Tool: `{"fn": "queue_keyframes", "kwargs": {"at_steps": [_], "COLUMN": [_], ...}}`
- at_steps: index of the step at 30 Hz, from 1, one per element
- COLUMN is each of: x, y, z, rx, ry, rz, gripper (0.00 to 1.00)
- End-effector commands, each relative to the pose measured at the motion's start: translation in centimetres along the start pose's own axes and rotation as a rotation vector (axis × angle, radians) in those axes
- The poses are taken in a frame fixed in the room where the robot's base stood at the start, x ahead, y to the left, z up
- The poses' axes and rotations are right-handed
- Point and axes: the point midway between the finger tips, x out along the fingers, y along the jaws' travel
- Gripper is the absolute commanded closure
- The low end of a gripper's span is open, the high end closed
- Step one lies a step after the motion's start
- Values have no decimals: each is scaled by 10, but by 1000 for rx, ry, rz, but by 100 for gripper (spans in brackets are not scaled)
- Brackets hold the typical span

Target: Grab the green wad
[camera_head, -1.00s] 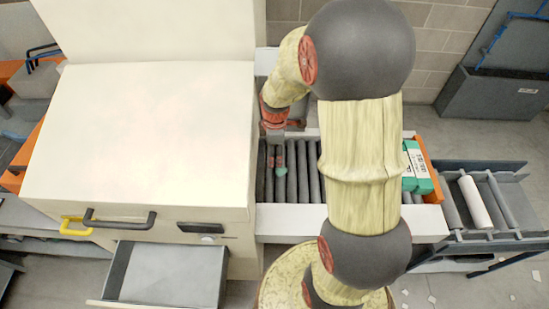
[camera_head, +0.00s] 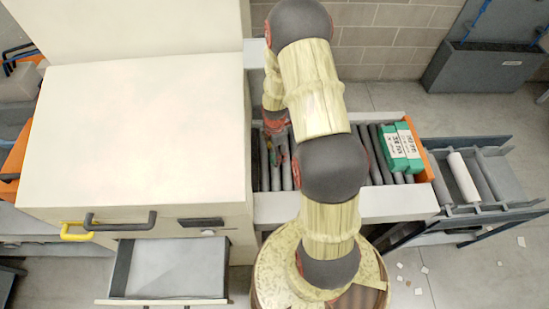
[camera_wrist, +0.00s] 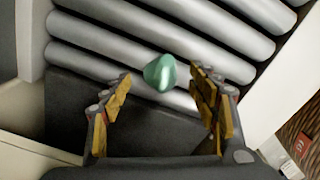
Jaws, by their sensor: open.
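The green wad (camera_wrist: 160,73) is a small, smooth, rounded lump. In the wrist view it lies on the grey rollers, just beyond and between my fingertips. My gripper (camera_wrist: 165,95) is open, with yellow-brown finger pads on both sides and nothing between them. The wad appears apart from both fingers. In the head view my gripper (camera_head: 278,150) is over the left part of the roller conveyor, beside the cream machine. I cannot make out the wad clearly in the head view.
The roller conveyor (camera_head: 400,206) has pale side rails and an orange end stop (camera_head: 418,150). Green-and-white boxes (camera_head: 400,147) stand at its right end. The large cream machine (camera_head: 140,130) borders it on the left, with an open drawer (camera_head: 170,268) below. A dark gap shows near the rollers in the wrist view.

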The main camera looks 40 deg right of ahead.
Motion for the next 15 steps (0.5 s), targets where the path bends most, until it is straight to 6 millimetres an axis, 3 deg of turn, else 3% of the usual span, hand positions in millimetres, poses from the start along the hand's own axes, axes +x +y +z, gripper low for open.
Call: {"fn": "queue_keyframes", "kwargs": {"at_steps": [6,13,15], "x": [20,21,20], "y": [0,0,0], "z": [0,0,0], "rx": [0,0,0], "ry": [0,0,0], "rz": [0,1,0], "gripper": [40,40,44]}}
